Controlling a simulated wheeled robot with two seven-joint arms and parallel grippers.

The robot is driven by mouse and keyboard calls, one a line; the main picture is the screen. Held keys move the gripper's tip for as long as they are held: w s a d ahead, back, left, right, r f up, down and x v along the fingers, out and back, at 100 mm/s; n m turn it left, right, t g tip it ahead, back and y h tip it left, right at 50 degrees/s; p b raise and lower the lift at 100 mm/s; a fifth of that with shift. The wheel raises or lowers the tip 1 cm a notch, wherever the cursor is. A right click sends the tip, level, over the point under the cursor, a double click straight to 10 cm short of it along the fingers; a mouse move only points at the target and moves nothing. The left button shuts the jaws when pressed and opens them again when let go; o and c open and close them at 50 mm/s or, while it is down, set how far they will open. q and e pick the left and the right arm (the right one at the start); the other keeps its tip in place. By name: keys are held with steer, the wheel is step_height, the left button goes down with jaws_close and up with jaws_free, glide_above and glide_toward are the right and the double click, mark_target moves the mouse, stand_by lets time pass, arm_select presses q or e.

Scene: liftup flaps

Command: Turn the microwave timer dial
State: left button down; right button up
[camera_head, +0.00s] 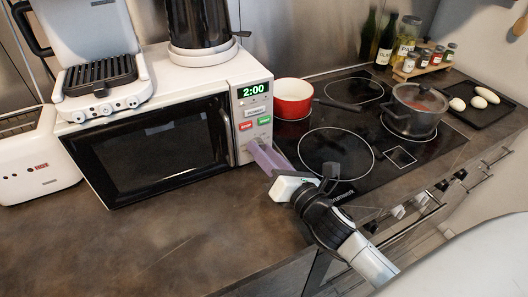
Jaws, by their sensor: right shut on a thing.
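The microwave (150,152) stands on the counter with its dark door shut. Its control panel (253,108) is on the right side, with a green display (251,90) reading 2:00 and red and green buttons below. My right gripper (254,148) reaches in from the lower right. Its purple-grey fingers are at the lower part of the panel, where they are shut on the timer dial. The fingers hide the dial, so I cannot see its angle. My left gripper is not in view.
A white toaster (36,172) stands left of the microwave. A grill (104,92) and a kettle (199,26) sit on top. Right of it are a red pot (293,101) and a dark pot (412,110) on the black cooktop (333,152). The front counter (165,237) is clear.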

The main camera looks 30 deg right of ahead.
stand_by(0.5)
steer(key=o, duration=1)
steer(key=shift+o, duration=0.2)
steer(key=s+b, duration=0.1)
steer(key=s, duration=0.8)
steer(key=shift+s+d+b, duration=0.2)
steer(key=shift+b, duration=0.15)
steer(key=shift+s+r, duration=0.15)
steer(key=shift+s, duration=0.35)
